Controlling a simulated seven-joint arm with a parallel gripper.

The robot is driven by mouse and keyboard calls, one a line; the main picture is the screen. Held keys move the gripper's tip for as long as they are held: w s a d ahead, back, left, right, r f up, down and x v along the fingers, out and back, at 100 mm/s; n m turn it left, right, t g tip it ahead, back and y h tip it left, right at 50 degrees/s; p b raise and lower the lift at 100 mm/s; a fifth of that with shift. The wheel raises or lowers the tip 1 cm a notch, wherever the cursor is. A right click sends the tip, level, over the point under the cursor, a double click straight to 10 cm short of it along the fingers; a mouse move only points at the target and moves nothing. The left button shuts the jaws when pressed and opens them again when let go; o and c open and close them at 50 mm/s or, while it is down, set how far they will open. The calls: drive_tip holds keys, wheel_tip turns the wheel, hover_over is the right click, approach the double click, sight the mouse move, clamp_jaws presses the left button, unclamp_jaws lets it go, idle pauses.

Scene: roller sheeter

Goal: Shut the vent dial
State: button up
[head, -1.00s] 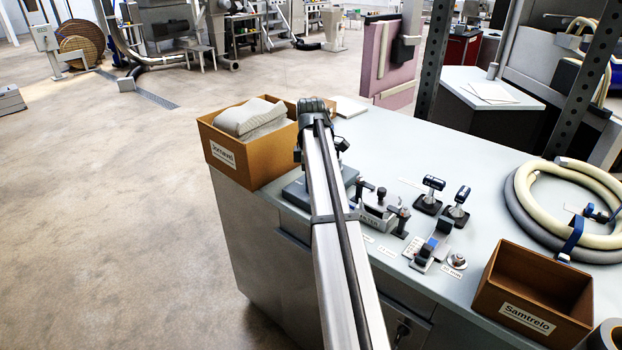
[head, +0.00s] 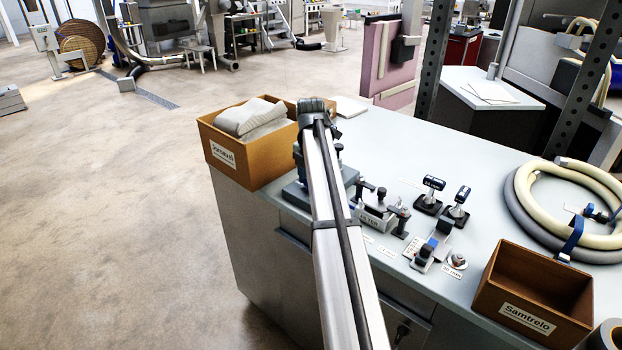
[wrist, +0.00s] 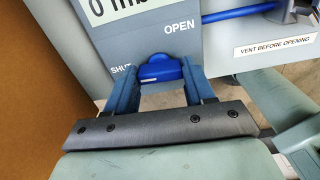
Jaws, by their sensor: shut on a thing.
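The vent dial (wrist: 158,68) is a blue knob on a grey panel in the wrist view, between the printed words OPEN at upper right and SHUT at lower left. A small pale mark shows on its near side; I cannot tell for certain which word the dial points to. My gripper (wrist: 161,82) has its two blue fingers on either side of the knob and is shut on it. The SHUT label is partly covered by the left finger. In the head view my arm hides the dial and the gripper.
A label reading VENT BEFORE OPENING (wrist: 276,47) and a blue rod (wrist: 240,12) lie right of the dial. On the bench (head: 400,150) are a cardboard box (head: 228,168) beside the panel, small levers (head: 430,195), a coiled hose (head: 520,205) and an open brown box (head: 535,300).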

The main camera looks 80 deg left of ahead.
drive_tip(key=shift+n, duration=0.4)
drive_tip(key=o, duration=1)
drive_tip(key=shift+o, duration=0.2)
wheel_tip(320, 180, up, 14)
drive_tip(key=shift+f, duration=0.1)
idle(0.6)
